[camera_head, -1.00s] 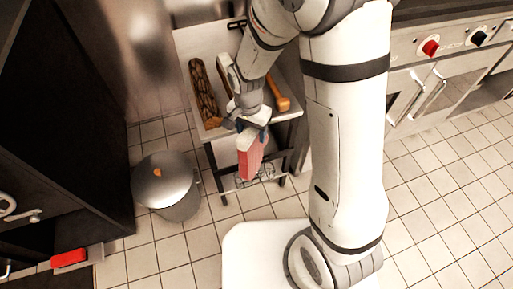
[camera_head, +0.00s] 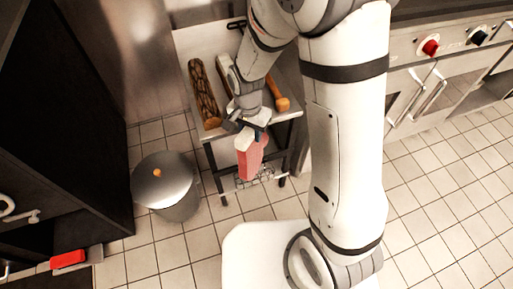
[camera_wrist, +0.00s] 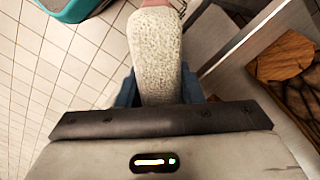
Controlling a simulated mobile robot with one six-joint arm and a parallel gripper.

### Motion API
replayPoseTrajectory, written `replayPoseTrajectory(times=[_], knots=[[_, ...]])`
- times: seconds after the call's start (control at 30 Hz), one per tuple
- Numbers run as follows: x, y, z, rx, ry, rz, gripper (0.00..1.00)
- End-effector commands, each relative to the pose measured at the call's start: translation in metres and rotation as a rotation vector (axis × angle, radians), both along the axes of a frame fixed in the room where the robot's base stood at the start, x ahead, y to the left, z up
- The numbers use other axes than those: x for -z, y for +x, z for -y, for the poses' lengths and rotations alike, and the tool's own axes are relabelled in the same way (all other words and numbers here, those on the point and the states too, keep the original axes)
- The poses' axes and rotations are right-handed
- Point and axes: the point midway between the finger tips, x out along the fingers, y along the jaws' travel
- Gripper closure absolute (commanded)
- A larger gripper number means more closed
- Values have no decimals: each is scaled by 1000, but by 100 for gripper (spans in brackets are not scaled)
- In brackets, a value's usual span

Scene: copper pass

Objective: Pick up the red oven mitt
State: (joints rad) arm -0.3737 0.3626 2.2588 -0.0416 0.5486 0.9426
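The red oven mitt (camera_head: 251,158) hangs from my gripper (camera_head: 246,128) in the head view, in front of the small table's near edge. Its pale cuff is at the top, between the fingers, and its red part points down. In the wrist view the pale, fuzzy cuff (camera_wrist: 156,55) rises between the two blue fingers of my gripper (camera_wrist: 158,88). The fingers are shut on the cuff.
The small table (camera_head: 213,134) holds a dark patterned loaf (camera_head: 203,92) and a wooden-handled tool (camera_head: 278,96). A lidded metal bin (camera_head: 165,183) stands to its left. A red block-like object (camera_head: 68,259) lies at lower left. Tiled floor is clear at right.

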Motion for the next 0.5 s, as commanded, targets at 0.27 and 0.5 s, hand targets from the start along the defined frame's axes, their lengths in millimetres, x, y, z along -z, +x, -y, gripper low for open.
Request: replayPoseTrajectory(times=[0.27, 0.5], knots=[[0, 0, 0, 0, 0, 0, 92], [0, 0, 0, -1, 0, 1, 100]])
